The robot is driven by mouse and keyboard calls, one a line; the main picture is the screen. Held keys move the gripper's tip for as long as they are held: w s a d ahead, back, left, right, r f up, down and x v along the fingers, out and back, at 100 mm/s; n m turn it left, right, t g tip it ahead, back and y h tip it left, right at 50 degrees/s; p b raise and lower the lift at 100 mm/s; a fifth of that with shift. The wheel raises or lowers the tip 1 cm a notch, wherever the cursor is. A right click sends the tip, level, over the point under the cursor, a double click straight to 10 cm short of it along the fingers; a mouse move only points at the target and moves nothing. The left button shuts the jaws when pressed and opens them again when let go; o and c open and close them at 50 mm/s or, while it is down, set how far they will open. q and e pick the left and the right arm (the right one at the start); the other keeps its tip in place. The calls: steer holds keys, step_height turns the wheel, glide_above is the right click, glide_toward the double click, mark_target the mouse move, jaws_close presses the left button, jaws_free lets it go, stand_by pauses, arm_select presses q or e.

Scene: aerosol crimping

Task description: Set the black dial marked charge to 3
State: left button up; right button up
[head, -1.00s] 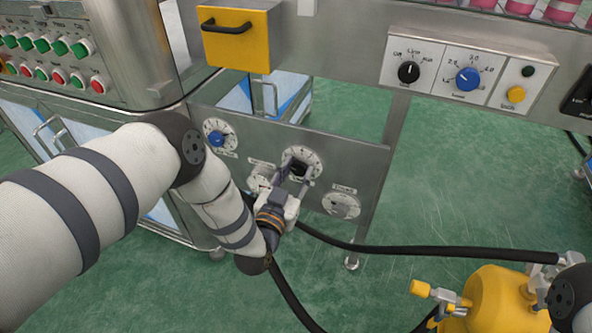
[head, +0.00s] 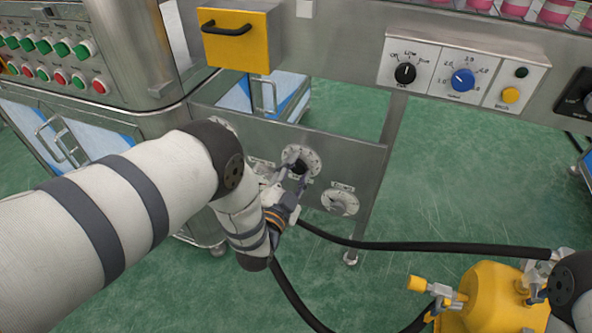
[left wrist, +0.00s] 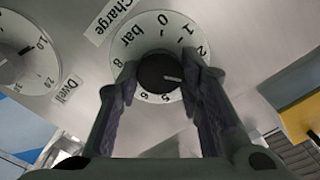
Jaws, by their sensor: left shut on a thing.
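The black charge dial (head: 299,163) sits on the lower steel panel, on a round white scale. In the left wrist view the black dial (left wrist: 160,72) lies between the two fingers of my left gripper (left wrist: 162,85), which is shut on it. The scale reads "bar", with the "Charge" label (left wrist: 112,18) beside it. The dial's white pointer line points right in that view, toward the finger, between the visible 2 and 5. The marks there are hidden by the finger. In the head view my left gripper (head: 288,183) reaches the dial from below.
The dwell dial (left wrist: 18,60) is beside the charge dial, and another dial (head: 340,202) sits lower right on the panel. A yellow tank (head: 490,300) with black hoses stands at lower right. My right arm shows only at the edge there; its fingers are unclear.

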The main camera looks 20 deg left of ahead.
stand_by(0.5)
arm_select(q)
steer(key=o, duration=1.2)
steer(key=shift+c, duration=0.2)
steer(key=s, duration=1.2)
steer(key=shift+a, duration=0.25)
steer(key=s+a+f+n+g+p, duration=0.2)
steer(key=s+g, duration=0.2)
steer(key=s, duration=0.3)
steer(key=s+a+f+n+g+y+p, duration=0.1)
steer(key=s+g+p, duration=0.25)
steer(key=s, duration=0.25)
steer(key=s+a+f+n+g+p, duration=0.1)
steer(key=s+a+f+n+g, duration=0.1)
steer(key=s+g, duration=0.4)
steer(key=s+r+n+g+p, duration=0.1)
steer(key=s+r+n+g, duration=0.1)
steer(key=s, duration=0.9)
steer(key=s+r+n+g+p, duration=0.2)
steer(key=s+r+g, duration=0.2)
steer(key=s, duration=0.6)
steer(key=shift+s+r+g, duration=0.4)
steer(key=shift+g, duration=0.15)
arm_select(e)
steer(key=w+r+t, duration=0.3)
steer(key=w+r, duration=0.5)
steer(key=r, duration=0.2)
steer(key=shift+w+r, duration=0.2)
steer(key=shift+w, duration=0.2)
